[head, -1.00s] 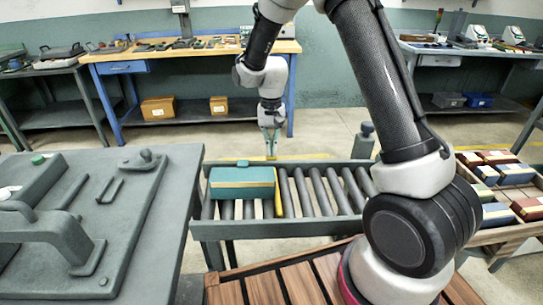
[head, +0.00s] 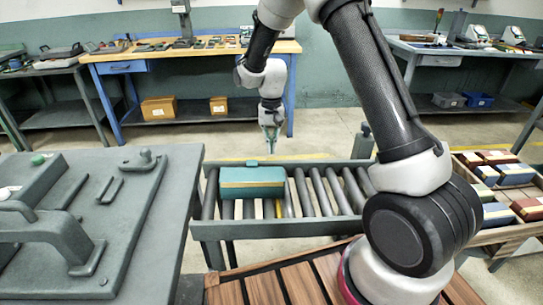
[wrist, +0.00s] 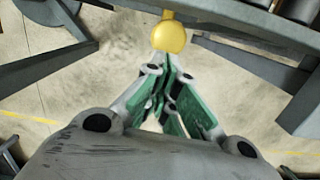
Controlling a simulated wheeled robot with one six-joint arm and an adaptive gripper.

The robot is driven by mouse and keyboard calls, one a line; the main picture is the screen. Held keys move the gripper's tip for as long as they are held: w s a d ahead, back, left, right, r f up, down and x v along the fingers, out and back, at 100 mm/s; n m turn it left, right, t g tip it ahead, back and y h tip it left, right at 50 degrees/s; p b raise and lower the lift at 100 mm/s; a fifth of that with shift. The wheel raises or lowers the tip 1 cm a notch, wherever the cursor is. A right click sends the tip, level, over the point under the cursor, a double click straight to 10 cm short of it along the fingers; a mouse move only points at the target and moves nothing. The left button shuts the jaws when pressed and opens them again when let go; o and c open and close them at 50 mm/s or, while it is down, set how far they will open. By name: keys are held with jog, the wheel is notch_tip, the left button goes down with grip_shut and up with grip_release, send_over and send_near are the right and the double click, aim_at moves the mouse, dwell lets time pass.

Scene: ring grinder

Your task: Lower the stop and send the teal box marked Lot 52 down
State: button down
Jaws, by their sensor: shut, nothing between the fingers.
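The teal box (head: 252,183) with a tan band sits on the left half of the roller conveyor; no lot marking is readable. A yellow stop piece (head: 268,208) shows low between the rollers, at the box's near side. My gripper (head: 270,142) is beyond the far rail of the conveyor, pointing down, and shut with nothing in it. In the wrist view, a yellow ball knob (wrist: 169,37) lies just past the green-padded fingertips (wrist: 167,62). I cannot tell whether they touch it.
The roller conveyor (head: 300,226) runs left to right, with free rollers right of the box. A grey bench (head: 150,225) with a fixture is at left.

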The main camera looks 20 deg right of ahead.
notch_tip(320, 180, up, 12)
jog(key=w, duration=0.1)
jog(key=shift+d, duration=0.15)
jog(key=shift+w, duration=0.1)
dwell(0.4)
jog(key=s+d+r+n+t, duration=0.1)
jog(key=s+d+r, duration=0.3)
jog(key=s, duration=0.7)
jog(key=s+d+r+n+t, duration=0.1)
jog(key=s+d+r, duration=0.4)
jog(key=s, duration=0.6)
jog(key=s+d+r+n+t, duration=0.1)
jog(key=s+d+r+t, duration=0.2)
jog(key=s, duration=0.8)
jog(key=shift+s+d+r+t, duration=0.25)
jog(key=shift+d+r+t, duration=0.05)
jog(key=shift+d+r, duration=0.7)
dwell(1.7)
